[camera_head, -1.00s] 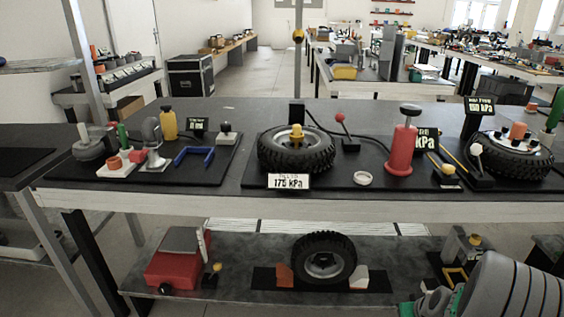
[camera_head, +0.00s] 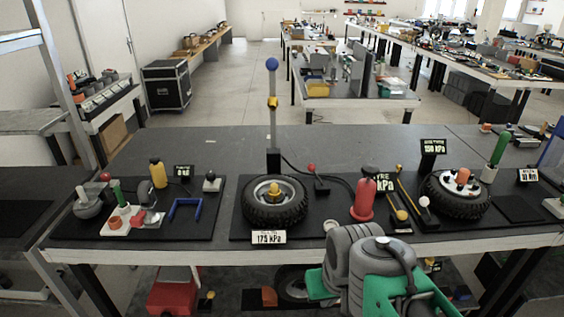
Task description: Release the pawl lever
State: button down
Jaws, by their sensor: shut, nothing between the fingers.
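I cannot tell for sure which part is the pawl lever. Candidates on the bench are a red-knobbed lever (camera_head: 311,168) on a small black base, tilted, right of the middle tyre (camera_head: 275,205). A white-knobbed lever (camera_head: 424,202) stands left of the right tyre (camera_head: 455,197). A tall grey post with a blue ball (camera_head: 272,64) and a yellow collar stands behind the middle tyre. My grey and green arm is at the bottom, right of centre, in front of the bench edge. Its fingers do not show, and it appears apart from these levers.
A red pump cylinder (camera_head: 363,200) and a yellow-ended rod (camera_head: 402,214) stand between the tyres. A blue U-shaped bracket (camera_head: 185,208) lies at left. The back of the bench (camera_head: 215,145) is clear. The lower shelf is partly hidden.

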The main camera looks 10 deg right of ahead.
aim_at(210, 295)
jog(key=u, duration=0.8)
jog(key=k, duration=0.6)
jog(key=u, duration=0.9)
jog(key=i, duration=1.1)
jog(key=z, duration=0.15)
